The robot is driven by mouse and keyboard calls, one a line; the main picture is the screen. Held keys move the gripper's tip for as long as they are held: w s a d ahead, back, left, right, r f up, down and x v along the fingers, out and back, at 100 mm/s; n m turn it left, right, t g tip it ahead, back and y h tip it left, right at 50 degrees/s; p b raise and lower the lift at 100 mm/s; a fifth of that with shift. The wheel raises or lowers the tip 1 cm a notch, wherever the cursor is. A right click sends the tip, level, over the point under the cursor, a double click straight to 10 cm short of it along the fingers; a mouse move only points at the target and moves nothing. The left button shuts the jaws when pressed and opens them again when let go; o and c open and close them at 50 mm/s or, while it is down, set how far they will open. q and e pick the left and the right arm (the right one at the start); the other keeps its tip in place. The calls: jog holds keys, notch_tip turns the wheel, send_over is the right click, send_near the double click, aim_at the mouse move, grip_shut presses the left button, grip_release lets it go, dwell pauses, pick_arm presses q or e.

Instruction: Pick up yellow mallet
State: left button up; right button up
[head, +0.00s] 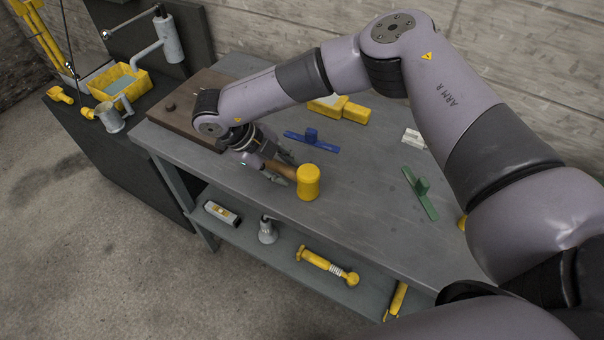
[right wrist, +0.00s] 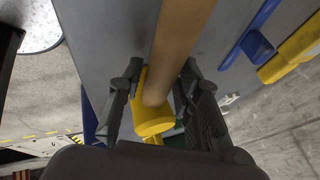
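The yellow mallet (head: 309,182) is at the front edge of the grey workbench, with its yellow head to the right and its brown wooden handle pointing left. My right gripper (head: 284,170) is at the handle, its fingers on either side of it close to the head. In the right wrist view, the mallet handle (right wrist: 178,60) runs down between the fingers of my right gripper (right wrist: 160,92) to the yellow head. The fingers look spread, with a gap beside the handle. My left gripper is not in view.
The grey workbench (head: 370,215) holds a blue piece (head: 312,140), a green piece (head: 420,192) and a yellow block (head: 340,108) beyond the mallet. A lower shelf (head: 285,248) carries several tools. A yellow tray (head: 120,80) stands on a dark side bench at the left.

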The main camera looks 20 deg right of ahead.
jog(key=shift+s+d+f, duration=0.1)
jog(key=shift+d+f, duration=0.15)
jog(key=shift+f, duration=0.2)
grip_shut()
jog(key=shift+r, duration=0.1)
